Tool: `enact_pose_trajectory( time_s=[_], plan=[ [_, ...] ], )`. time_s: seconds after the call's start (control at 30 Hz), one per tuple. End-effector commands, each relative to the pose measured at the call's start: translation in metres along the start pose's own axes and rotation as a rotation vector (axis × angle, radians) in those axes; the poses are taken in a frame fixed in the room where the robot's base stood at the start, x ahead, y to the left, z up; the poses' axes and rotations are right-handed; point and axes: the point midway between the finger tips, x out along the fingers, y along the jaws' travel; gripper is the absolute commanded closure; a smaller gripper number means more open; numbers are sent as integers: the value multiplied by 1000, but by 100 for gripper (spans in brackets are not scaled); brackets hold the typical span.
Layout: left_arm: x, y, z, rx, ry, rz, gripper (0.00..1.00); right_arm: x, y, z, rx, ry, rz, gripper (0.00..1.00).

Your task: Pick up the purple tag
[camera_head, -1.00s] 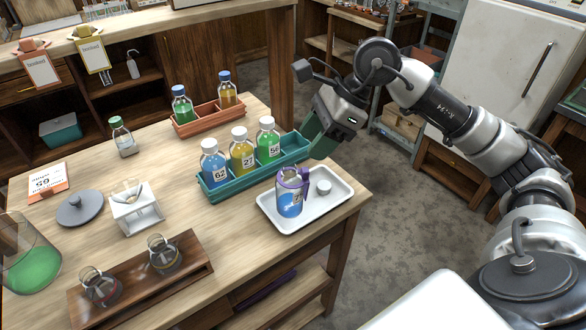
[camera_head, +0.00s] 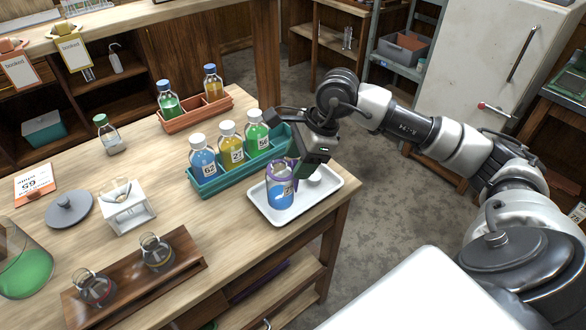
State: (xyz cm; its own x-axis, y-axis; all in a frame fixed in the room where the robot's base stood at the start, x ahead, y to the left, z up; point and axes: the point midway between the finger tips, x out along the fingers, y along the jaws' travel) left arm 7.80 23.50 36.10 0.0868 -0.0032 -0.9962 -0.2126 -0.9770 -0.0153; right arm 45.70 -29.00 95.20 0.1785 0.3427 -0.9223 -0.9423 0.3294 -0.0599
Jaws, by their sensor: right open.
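The purple tag (camera_head: 273,166) is a ring-like band with a loop, around the neck of an open bottle of blue liquid (camera_head: 280,194). The bottle stands upright on a white tray (camera_head: 262,211) at the table's right corner. My right gripper (camera_head: 301,170) is open and points down just right of the bottle's top, close to the tag. It covers part of the tag's right side, and I cannot tell whether it touches it. My left gripper is not in view.
A white cap (camera_head: 315,180) lies on the tray beside the bottle. A teal rack (camera_head: 232,174) with several capped bottles stands directly behind-left. An orange rack (camera_head: 197,117) is farther back. A wooden stand (camera_head: 127,292) with two flasks is at the front left.

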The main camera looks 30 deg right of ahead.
Motion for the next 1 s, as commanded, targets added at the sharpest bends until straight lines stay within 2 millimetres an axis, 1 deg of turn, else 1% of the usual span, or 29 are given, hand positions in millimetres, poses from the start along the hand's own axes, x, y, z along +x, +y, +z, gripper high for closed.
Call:
enact_pose_trajectory(
  time_s=[0.1,0.27,0.37,0.4,0.43,0.83,1.0],
  plan=[
    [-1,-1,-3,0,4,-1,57,5,0,0,0,-1,0,49],
    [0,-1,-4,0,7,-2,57,5,0,0,1,-1,-1,49],
    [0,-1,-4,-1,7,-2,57,5,0,0,1,0,-1,63],
    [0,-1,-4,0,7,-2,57,5,0,0,1,0,0,69],
    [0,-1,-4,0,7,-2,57,5,0,0,1,0,0,70],
    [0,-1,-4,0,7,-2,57,3,0,0,1,-1,-1,70],
    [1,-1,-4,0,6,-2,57,-8,-1,4,1,0,-3,70]
  ],
)
